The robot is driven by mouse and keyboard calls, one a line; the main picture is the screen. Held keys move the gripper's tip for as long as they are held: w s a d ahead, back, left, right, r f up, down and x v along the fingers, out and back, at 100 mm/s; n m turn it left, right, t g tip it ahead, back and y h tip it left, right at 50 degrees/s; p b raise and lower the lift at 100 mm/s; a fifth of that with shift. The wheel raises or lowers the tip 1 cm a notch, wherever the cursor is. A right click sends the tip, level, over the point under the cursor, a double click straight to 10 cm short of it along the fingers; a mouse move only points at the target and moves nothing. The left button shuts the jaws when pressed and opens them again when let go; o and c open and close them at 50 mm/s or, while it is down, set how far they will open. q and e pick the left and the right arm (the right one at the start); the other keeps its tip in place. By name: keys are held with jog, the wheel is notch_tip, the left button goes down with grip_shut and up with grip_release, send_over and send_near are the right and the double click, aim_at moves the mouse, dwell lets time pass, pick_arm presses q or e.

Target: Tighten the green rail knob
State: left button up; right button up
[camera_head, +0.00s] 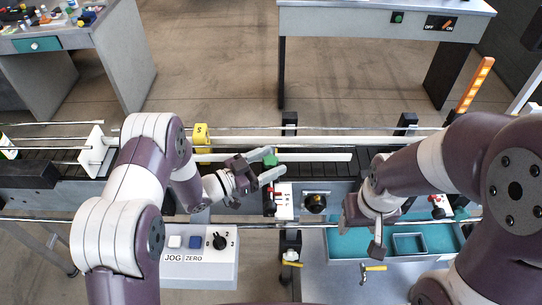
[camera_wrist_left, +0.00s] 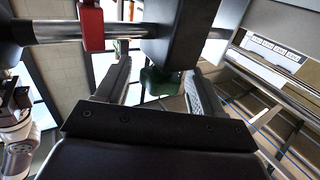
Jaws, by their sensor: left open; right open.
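The green rail knob (camera_head: 269,158) sits at the conveyor's guide rail, in the middle of the head view. My left gripper (camera_head: 270,165) is open, with its fingers reaching right around the knob's place. In the left wrist view the green knob (camera_wrist_left: 161,82) lies between the two open fingers, with a gap visible on each side. A dark block hides its upper part. My right gripper (camera_head: 362,232) is open and empty above the front of the conveyor, near the teal tray.
A jog panel (camera_head: 198,258) stands at the front left, and a teal tray (camera_head: 345,246) at the front right. A yellow piece marked S (camera_head: 201,134) is by the rail. A red clamp (camera_wrist_left: 92,26) sits on a metal rod in the left wrist view.

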pick_arm(q)
jog(key=shift+d, duration=0.25)
jog(key=shift+w+d, duration=0.1)
jog(key=shift+w, duration=0.1)
jog(key=shift+f, duration=0.1)
jog(key=c, duration=1.1)
jog(key=shift+o, duration=0.2)
jog(key=shift+w+f+m+g+h+b, duration=0.1)
jog(key=shift+m+g+h+b, duration=0.45)
jog(key=shift+g+b, duration=0.25)
jog(key=m+g+h+b, duration=0.1)
jog(key=m+g+b, duration=0.1)
jog(key=g, duration=0.1)
jog(key=shift+f, duration=0.1)
jog(key=m+g+b, duration=0.3)
jog(key=g, duration=0.1)
jog(key=shift+g+h, duration=0.25)
jog(key=shift+g, duration=0.05)
jog(key=shift+r+m+g+b, duration=0.25)
jog(key=shift+m+g+b, duration=0.7)
jog(key=shift+g, duration=0.45)
